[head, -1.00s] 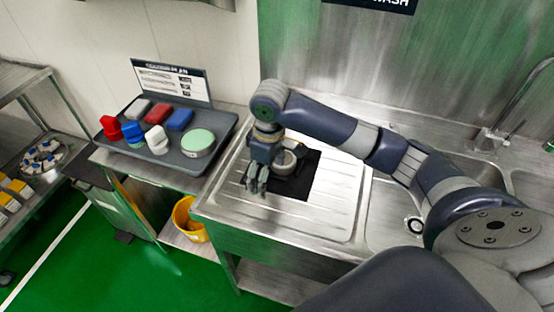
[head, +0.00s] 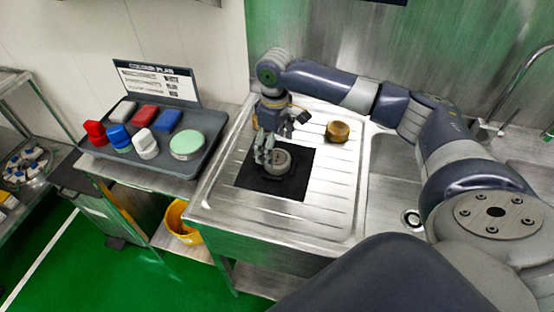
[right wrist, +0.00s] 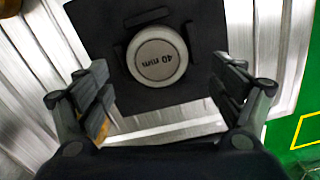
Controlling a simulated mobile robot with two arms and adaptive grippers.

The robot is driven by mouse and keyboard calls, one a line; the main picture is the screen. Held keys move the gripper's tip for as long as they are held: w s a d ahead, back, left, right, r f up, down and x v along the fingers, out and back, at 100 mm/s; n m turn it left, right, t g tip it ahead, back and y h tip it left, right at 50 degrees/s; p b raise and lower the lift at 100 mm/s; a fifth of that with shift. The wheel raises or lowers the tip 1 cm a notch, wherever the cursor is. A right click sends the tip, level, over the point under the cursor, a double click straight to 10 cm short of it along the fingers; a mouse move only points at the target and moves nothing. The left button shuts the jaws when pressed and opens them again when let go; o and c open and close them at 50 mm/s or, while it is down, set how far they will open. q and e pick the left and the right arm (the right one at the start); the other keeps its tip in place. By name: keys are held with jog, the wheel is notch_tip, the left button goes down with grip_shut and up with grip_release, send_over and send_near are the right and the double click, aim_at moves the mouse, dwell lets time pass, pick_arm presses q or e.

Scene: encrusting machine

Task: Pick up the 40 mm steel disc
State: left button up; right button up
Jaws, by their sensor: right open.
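The 40 mm steel disc (head: 277,162) is a round grey piece sitting on a black mat (head: 298,188) on the sink's drainboard. In the right wrist view the disc (right wrist: 157,57) shows its pale top face marked "40 mm", upside down. My right gripper (head: 264,160) is beside the disc at its left in the head view. In the right wrist view the right gripper (right wrist: 167,108) is open and empty, its fingers spread wide to either side, with the disc ahead between them. Whether the fingers touch the disc cannot be told. My left gripper is not in view.
A brass-coloured round piece (head: 338,131) stands on the drainboard behind the mat. A grey tray (head: 209,159) at the left holds red, blue and white pieces and a round green-topped one. A sink basin (head: 391,205) and tap (head: 505,100) are at the right. A yellow bucket (head: 178,221) is below.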

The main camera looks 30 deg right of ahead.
aim_at(277, 157)
jog(key=shift+s+d+f+p, duration=0.15)
jog(key=shift+f+p, duration=0.15)
jog(key=shift+f, duration=0.85)
jog(key=shift+w+d+f+p, duration=0.1)
jog(key=shift+f+p, duration=0.15)
jog(key=shift+f, duration=0.85)
jog(key=shift+s+r, duration=0.1)
jog(key=c, duration=1.6)
